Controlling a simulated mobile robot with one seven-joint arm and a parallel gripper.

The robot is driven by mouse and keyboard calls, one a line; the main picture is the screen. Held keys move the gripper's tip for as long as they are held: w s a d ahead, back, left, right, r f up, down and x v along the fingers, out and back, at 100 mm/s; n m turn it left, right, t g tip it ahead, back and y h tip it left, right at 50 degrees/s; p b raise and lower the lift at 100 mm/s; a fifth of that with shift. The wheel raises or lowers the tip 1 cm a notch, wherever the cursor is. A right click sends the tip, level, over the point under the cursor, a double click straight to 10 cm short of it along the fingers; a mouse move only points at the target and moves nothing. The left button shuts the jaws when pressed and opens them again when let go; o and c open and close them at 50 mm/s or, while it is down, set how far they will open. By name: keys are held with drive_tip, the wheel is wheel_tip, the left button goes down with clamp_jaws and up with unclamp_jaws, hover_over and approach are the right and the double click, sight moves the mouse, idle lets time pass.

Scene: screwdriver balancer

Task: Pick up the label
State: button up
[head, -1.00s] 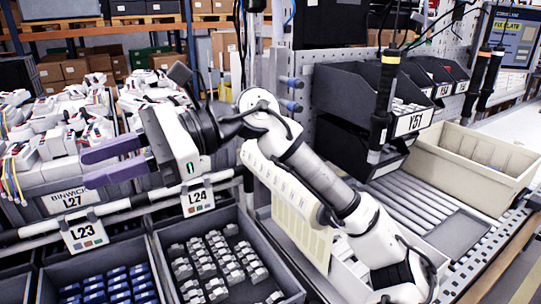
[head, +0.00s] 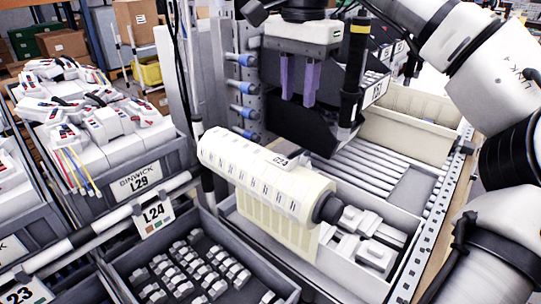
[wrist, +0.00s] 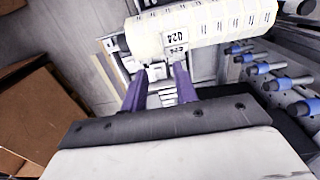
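A cream roll of printed labels (head: 245,168) lies on a dark spindle in the middle of the head view, its sheet of labels (head: 272,222) hanging down in front. A small white label with black print (head: 281,160) shows at the roll's upper back edge. In the wrist view, the roll (wrist: 215,25) is at the top, with a white label marked 024 (wrist: 176,38) at its edge. My gripper (head: 299,95) points down with two purple fingers apart and nothing between them, above and behind the roll. In the wrist view, my gripper (wrist: 160,85) points toward the label, apart from it.
A bin of white parts (head: 360,240) stands below the roll, a beige crate (head: 405,130) behind right. Bins of parts (head: 190,270) fill the front left.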

drive_tip(key=b, duration=0.2)
approach(292, 169)
drive_tip(key=shift+s+d+f, duration=0.2)
drive_tip(key=shift+d+f, duration=0.05)
drive_tip(key=shift+d, duration=0.15)
drive_tip(key=shift+w+a+f+p, duration=0.1)
drive_tip(key=shift+a+f+p, duration=0.1)
drive_tip(key=shift+f, duration=0.8)
drive_tip(key=shift+a+f+p, duration=0.1)
drive_tip(key=shift+f+p, duration=0.1)
drive_tip(key=shift+f, duration=0.8)
drive_tip(key=shift+w+a+f+p, duration=0.1)
drive_tip(key=shift+f+p, duration=0.1)
drive_tip(key=shift+f, duration=0.8)
clamp_jaws()
